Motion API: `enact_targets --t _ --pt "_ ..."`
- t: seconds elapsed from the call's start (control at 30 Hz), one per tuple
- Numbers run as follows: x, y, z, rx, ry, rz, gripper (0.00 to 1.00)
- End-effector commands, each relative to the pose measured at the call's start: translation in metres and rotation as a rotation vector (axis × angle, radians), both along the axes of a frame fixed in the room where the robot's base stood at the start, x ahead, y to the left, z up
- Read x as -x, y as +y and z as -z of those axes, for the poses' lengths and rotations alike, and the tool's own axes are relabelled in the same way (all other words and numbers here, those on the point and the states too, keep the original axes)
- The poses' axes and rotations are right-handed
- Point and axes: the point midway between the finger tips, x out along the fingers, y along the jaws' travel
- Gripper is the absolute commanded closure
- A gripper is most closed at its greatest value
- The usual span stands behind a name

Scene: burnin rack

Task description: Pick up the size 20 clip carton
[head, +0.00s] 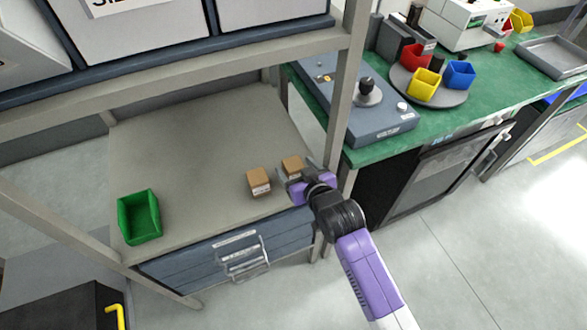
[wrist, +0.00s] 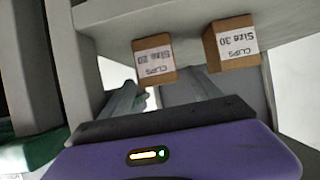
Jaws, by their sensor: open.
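Two small brown cartons with white labels stand on the rack's lower shelf. The size 20 clip carton (wrist: 155,58) is left of the other in the wrist view, its label upside down. In the head view it is the right-hand carton (head: 292,166), close to the right front post. The size 30 clip carton (wrist: 232,44) stands beside it, with a gap, and is the left-hand one in the head view (head: 258,182). My gripper (head: 303,183) is open at the shelf's front edge, just in front of the size 20 carton. Nothing is held. Its fingertips are partly hidden in the head view.
A green bin (head: 139,216) stands at the shelf's left end. The rack's right front post (head: 342,105) rises close beside my gripper. An upper shelf (head: 180,62) with white boxes hangs above. The middle of the lower shelf (head: 205,150) is clear.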

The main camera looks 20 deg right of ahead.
Motion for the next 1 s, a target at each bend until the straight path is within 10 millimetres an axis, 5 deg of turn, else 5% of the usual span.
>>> enact_targets --t 0.2,0.47,0.8,1.0 --pt "-0.019 0.000 0.009 -0.001 0.000 0.000 0.27" --pt "-0.020 0.000 0.010 -0.001 0.000 0.000 0.29" --pt "-0.020 0.000 0.010 -0.001 0.001 0.000 0.96" --pt "-0.020 0.000 0.009 -0.001 0.000 0.000 0.97"
